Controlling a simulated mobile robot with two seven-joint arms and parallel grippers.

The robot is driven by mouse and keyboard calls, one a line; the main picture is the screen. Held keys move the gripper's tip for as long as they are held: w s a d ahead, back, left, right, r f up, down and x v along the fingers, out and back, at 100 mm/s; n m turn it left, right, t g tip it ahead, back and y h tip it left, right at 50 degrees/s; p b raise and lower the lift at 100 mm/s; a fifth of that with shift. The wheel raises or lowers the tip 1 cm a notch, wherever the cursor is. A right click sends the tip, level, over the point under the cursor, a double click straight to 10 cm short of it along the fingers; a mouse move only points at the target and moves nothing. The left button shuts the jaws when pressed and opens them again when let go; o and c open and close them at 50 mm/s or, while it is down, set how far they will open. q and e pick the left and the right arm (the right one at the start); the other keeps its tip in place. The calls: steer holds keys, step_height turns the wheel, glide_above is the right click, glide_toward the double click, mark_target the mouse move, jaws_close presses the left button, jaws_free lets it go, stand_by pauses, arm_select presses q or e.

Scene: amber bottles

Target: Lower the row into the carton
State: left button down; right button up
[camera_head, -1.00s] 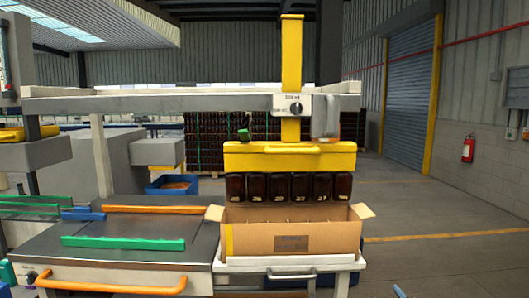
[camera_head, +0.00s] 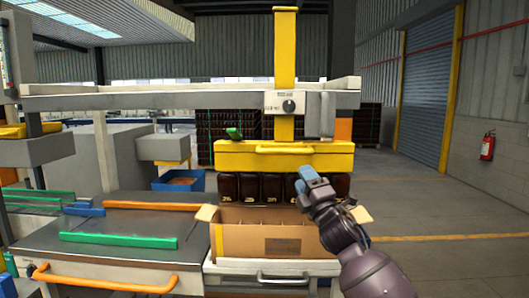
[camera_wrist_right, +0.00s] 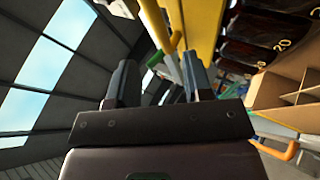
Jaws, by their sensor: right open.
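A row of dark amber bottles (camera_head: 272,187) hangs under the yellow lifting head (camera_head: 240,155), above the open cardboard carton (camera_head: 239,241) with dividers inside. The bottles' bottoms are close above the carton's rim. The head has a yellow bar handle (camera_head: 283,150) on its front. My right gripper (camera_head: 308,177) is in front of the row's right part and hides some bottles. My left gripper is not in view.
A grey beam (camera_head: 170,102) with a black knob (camera_head: 289,106) carries the yellow mast (camera_head: 285,60). The carton stands on a white stand with a grey handle (camera_head: 283,278). Left is a grey table with an orange bar (camera_head: 150,206) and green bar (camera_head: 118,240).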

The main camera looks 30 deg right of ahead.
mark_target(288, 152)
steer(key=shift+n, duration=0.6)
steer(key=p+x, duration=0.2)
steer(key=x, duration=0.8)
steer(key=shift+r, duration=0.2)
steer(key=shift+w+r, duration=0.1)
steer(key=shift+w, duration=0.05)
jaws_close()
